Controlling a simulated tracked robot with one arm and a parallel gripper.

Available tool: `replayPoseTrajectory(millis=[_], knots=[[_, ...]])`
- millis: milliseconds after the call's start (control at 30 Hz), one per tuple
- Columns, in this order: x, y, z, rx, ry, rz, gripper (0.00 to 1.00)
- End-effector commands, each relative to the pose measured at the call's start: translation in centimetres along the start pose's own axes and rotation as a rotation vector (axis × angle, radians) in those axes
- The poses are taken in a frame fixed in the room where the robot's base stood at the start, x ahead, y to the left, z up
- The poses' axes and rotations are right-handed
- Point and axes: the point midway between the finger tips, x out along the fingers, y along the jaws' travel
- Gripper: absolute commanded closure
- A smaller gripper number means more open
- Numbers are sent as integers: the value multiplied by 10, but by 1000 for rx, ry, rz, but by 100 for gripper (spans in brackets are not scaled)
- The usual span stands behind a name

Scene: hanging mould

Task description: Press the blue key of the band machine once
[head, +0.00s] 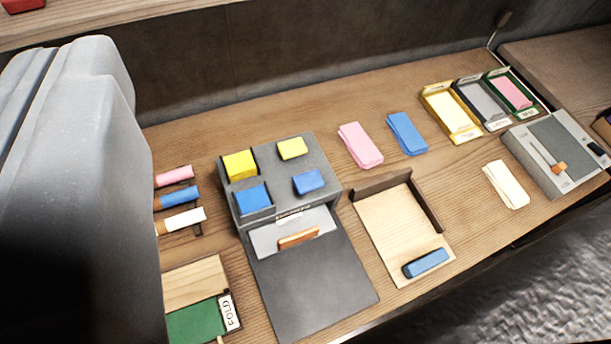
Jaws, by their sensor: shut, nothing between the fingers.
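The band machine (330,175) is a grey box left of the picture's middle. Its top has a larger yellow block and a larger blue block (253,197) set in recesses on the left. On the right are a smaller yellow key (292,148) and, nearer, the smaller blue key (309,181), which stands above the surface. My gripper (88,55) is the large grey shape at the left edge, close to the camera. It is shut and empty, and apart from the blue key in the picture. It hides the table behind it.
An orange-brown piece (298,238) lies at the machine's front, above a dark plate (310,285). A wooden tray (385,220) holds a blue block. Pink and blue pads (407,133), bins (450,115) and a slider box (560,150) stand to the right. Rolls (178,198) lie left.

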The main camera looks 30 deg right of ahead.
Motion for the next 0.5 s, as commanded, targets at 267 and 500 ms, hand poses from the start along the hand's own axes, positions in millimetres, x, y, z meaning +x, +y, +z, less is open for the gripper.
replayPoseTrajectory(millis=[267,500], knots=[[58,16,17,62,-83,-25,100],[153,50,72,205,-228,-46,100]])
